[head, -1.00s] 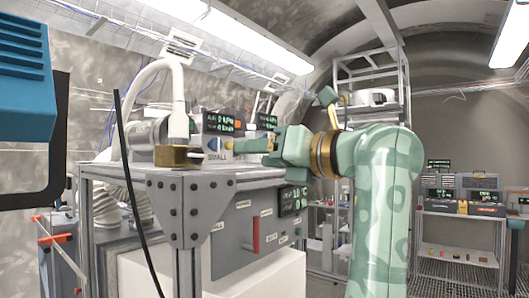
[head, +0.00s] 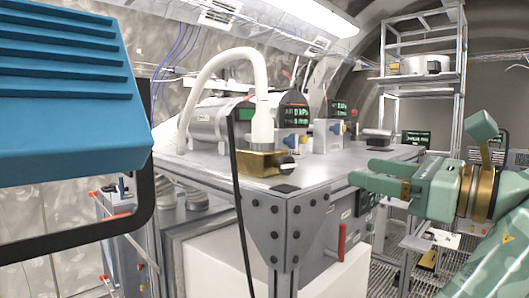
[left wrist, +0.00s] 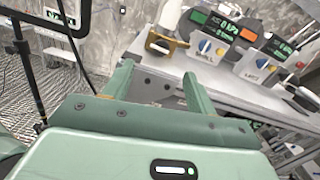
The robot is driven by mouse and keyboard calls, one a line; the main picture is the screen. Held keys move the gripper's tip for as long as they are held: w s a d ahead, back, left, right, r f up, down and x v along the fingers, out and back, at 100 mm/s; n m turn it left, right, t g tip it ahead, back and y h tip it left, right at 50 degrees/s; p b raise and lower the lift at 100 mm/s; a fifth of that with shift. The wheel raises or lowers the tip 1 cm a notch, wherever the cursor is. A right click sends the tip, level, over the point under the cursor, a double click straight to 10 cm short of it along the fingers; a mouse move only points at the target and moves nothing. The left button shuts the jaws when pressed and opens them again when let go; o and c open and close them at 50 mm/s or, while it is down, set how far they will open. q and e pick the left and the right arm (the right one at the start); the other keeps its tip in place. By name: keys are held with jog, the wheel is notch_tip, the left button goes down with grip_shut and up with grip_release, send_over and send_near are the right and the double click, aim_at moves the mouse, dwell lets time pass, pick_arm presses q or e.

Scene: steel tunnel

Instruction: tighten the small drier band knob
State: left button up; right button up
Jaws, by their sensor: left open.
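A pale box with a blue knob (head: 301,141) stands on the metal bench, behind the brass block. My left gripper (head: 361,171) is green and shows at the right of the head view, at the bench's right edge. In the left wrist view its fingers (left wrist: 158,69) are apart with nothing between them. They are clear of the knob, which lies beyond the right fingertip. My right gripper does not show.
The bench top (head: 345,170) is mostly bare at its right. A second pale box (head: 328,136) stands farther back. A blue finned body (head: 65,85) fills the left.

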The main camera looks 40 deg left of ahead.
pick_arm(q)
jog(key=p, duration=0.3)
send_near(290, 164)
jog(key=shift+n, duration=0.4)
jog(key=a, duration=0.4)
jog(key=shift+s+r, duration=0.1)
jog(key=shift+r, duration=0.3)
jog(key=a, duration=0.4)
jog(key=shift+w+a+f+p, duration=0.15)
jog(key=shift+w+p, duration=0.05)
jog(key=shift+p, duration=0.2)
jog(key=shift+t, duration=0.3)
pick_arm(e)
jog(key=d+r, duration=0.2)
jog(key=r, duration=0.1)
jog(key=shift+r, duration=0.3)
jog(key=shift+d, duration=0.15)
pick_arm(q)
jog(key=c, duration=1)
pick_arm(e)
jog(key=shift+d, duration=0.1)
